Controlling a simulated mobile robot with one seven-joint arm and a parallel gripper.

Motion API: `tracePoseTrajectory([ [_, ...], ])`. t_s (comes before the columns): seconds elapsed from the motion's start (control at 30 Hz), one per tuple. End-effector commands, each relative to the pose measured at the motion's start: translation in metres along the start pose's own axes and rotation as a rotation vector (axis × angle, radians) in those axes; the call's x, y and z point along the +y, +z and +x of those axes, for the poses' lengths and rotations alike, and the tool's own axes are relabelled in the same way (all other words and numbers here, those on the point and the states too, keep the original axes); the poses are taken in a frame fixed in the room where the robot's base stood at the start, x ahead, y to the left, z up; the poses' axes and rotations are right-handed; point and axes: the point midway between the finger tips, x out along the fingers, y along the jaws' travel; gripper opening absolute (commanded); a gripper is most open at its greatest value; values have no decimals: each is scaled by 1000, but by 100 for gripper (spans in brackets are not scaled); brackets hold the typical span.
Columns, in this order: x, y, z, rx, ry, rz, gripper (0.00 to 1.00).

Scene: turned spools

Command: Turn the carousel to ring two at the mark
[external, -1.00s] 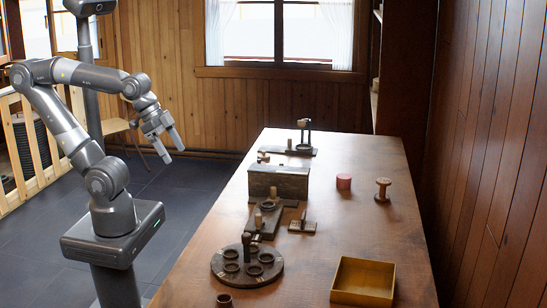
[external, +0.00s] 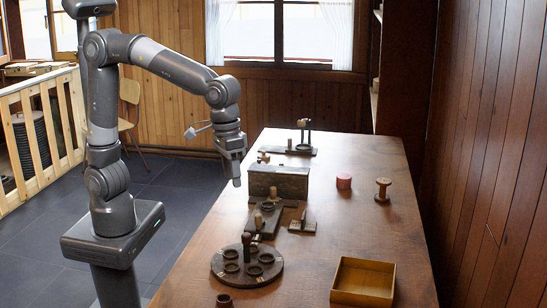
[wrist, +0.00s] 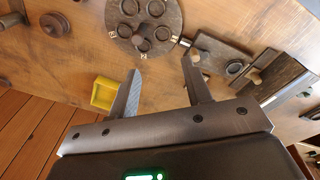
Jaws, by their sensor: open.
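The carousel (external: 247,281) is a dark round disc near the front left of the table, with several ring-shaped cups on it and an upright post (external: 246,245). It also shows at the top of the wrist view (wrist: 173,22), cut by the frame edge, with small pale labels on its rim. Which ring is number two cannot be read. My gripper (external: 237,182) hangs above the table's left edge, behind the carousel and apart from it. In the wrist view its two fingers (wrist: 161,67) are spread with nothing between them.
A long dark box (external: 279,181) and a board with a peg (external: 263,228) stand behind the carousel. A yellow tray (external: 363,294) lies to its right, a small dark cup (external: 224,300) in front. A red cylinder (external: 344,181) and a spool (external: 383,189) stand farther back. The table's right-middle is clear.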

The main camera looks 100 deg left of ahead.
Motion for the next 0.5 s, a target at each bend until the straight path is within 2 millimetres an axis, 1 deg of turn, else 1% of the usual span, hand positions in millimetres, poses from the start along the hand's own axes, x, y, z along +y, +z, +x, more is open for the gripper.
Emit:
tracePoseTrajectory([
  [0.03, 14, -2, 10, -16, -19, -27, 45],
  [0.1, 30, -5, 20, -29, -38, -67, 45],
  [0.2, 46, -6, 31, -44, -61, -112, 45],
  [0.33, 56, -7, 39, -51, -76, -144, 45],
  [0.5, 57, -6, 52, -54, -82, -152, 45],
])
